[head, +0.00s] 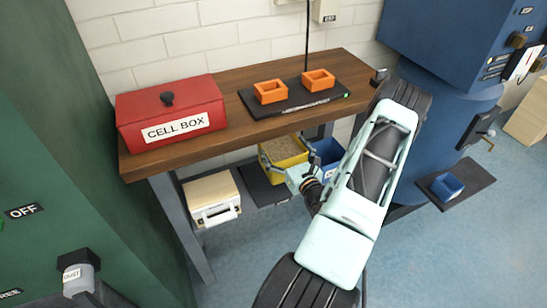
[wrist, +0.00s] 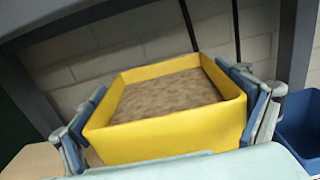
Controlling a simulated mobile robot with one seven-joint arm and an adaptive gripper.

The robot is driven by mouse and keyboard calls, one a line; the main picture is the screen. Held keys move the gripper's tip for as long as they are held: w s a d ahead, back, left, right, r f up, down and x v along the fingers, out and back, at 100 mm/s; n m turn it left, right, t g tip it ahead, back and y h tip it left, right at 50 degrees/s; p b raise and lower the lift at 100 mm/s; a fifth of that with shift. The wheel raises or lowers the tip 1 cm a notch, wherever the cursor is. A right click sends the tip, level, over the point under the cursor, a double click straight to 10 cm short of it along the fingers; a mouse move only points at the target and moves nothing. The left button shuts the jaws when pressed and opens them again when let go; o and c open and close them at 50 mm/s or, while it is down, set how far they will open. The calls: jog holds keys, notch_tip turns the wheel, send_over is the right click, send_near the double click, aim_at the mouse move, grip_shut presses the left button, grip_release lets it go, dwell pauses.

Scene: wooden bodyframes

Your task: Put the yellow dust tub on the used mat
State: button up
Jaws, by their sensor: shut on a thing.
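The yellow dust tub (head: 284,152) is under the wooden bench in the head view, filled with brown dust. In the wrist view the yellow tub (wrist: 165,140) fills the middle, with a finger pad against each side. My gripper (wrist: 172,112) is shut on it; in the head view my gripper (head: 302,178) is at the tub's front right. A dark mat (head: 262,190) lies under the bench, below and left of the tub. Another dark mat (head: 474,178) lies at the right. No label marks either as the used mat. The tub's underside is hidden, so I cannot tell its height.
A blue tub (head: 328,152) is close right of the yellow one. A cream case (head: 211,196) stands left of the under-bench mat. The bench leg (head: 182,225) and bench top (head: 240,125) bound the space.

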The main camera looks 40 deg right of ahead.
aim_at(277, 154)
jog(key=w+d+f, duration=0.1)
jog(key=w+f, duration=0.1)
jog(key=w+d+f+b, duration=0.1)
jog(key=w+f, duration=0.1)
jog(key=w, duration=0.1)
jog(key=w+d+f+b, duration=0.1)
jog(key=w+f, duration=0.1)
jog(key=shift+w+f, duration=0.3)
jog(key=shift+f, duration=0.1)
jog(key=shift+w+f, duration=0.15)
jog(key=shift+f, duration=0.05)
jog(key=shift+w+f+b, duration=0.1)
jog(key=shift+f+b, duration=0.35)
jog(key=shift+f, duration=1.1)
jog(key=shift+f, duration=0.15)
jog(key=o, duration=1.7)
jog(key=shift+f, duration=0.1)
jog(key=shift+o, duration=0.5)
